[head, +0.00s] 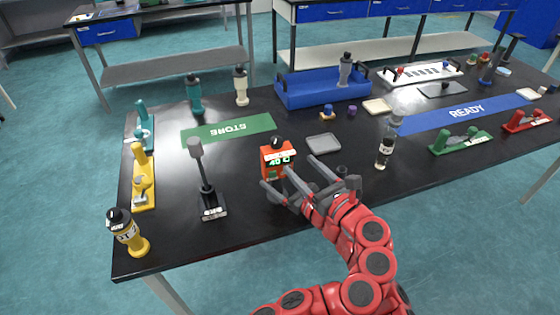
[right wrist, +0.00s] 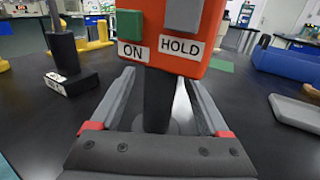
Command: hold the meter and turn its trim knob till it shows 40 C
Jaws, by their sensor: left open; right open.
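The orange-red meter (head: 265,163) stands upright near the table's front edge in the head view. Its lit green display appears to read 40, and a dark knob (head: 277,143) sits on its top. In the right wrist view the meter (right wrist: 220,50) fills the top centre, with its ON and HOLD buttons showing. Its dark handle is between the fingers of my right gripper (right wrist: 158,85), which is open; I cannot tell whether they touch.
A black stand with a grey paddle (head: 196,148) is left of the meter. A grey tray (head: 323,144) lies to its right, and a dark-labelled bottle (head: 384,153) stands beyond that.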

